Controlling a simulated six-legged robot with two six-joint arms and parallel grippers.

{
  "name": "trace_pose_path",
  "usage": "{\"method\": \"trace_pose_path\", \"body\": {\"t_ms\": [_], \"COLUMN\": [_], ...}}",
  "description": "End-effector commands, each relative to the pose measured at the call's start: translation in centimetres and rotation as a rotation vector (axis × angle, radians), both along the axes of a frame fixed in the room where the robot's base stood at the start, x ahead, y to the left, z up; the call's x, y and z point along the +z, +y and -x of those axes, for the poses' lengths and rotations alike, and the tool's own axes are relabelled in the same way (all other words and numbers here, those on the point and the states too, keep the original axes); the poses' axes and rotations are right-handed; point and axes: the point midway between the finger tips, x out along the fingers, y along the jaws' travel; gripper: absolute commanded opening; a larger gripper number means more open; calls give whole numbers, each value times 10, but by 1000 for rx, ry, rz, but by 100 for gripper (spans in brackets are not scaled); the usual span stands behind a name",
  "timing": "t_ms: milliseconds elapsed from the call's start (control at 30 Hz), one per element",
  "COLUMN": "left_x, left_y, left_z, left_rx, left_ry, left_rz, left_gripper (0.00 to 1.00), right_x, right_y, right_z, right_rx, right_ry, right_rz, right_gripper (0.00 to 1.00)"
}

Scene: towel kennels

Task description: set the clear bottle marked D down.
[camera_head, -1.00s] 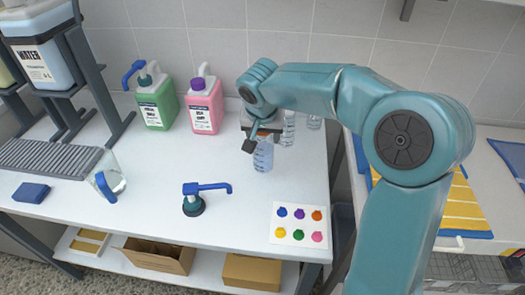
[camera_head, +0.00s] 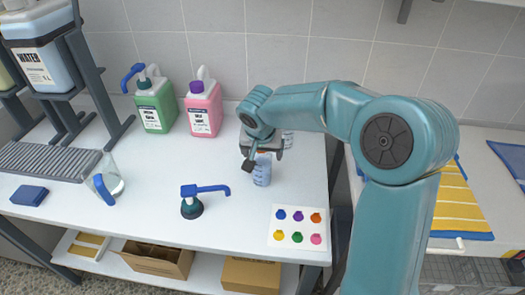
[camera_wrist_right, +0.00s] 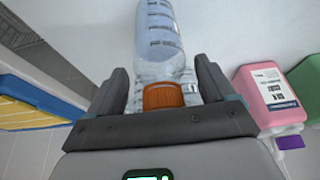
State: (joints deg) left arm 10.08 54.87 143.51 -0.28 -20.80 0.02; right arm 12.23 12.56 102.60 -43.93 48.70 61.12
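A clear bottle (camera_head: 262,172) with bluish markings is upright at the right part of the white bench (camera_head: 150,200). My right gripper (camera_head: 263,152) is around its upper part. My left gripper is not in view.
Another clear bottle (camera_head: 288,140) stands behind, mostly hidden by my arm. A green jug (camera_head: 156,106) and a pink jug (camera_head: 204,110) stand at the back. A pump head (camera_head: 192,205) and a card with coloured spots (camera_head: 297,227) lie in front, with bare bench between.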

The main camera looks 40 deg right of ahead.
Motion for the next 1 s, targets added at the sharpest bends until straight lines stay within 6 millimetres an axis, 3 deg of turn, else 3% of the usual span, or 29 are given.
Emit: {"method": "trace_pose_path", "body": {"t_ms": [267,700,1000], "left_x": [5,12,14], "left_y": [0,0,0], "left_z": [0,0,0], "left_rx": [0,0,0], "left_ry": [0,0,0], "left_rz": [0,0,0], "left_gripper": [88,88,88], "right_x": [7,94,114], "right_y": [1,28,35], "right_z": [0,24,30], "right_rx": [0,2,0], "right_ry": [-2,-4,0], "right_rz": [1,1,0], "right_gripper": [83,83,83]}}
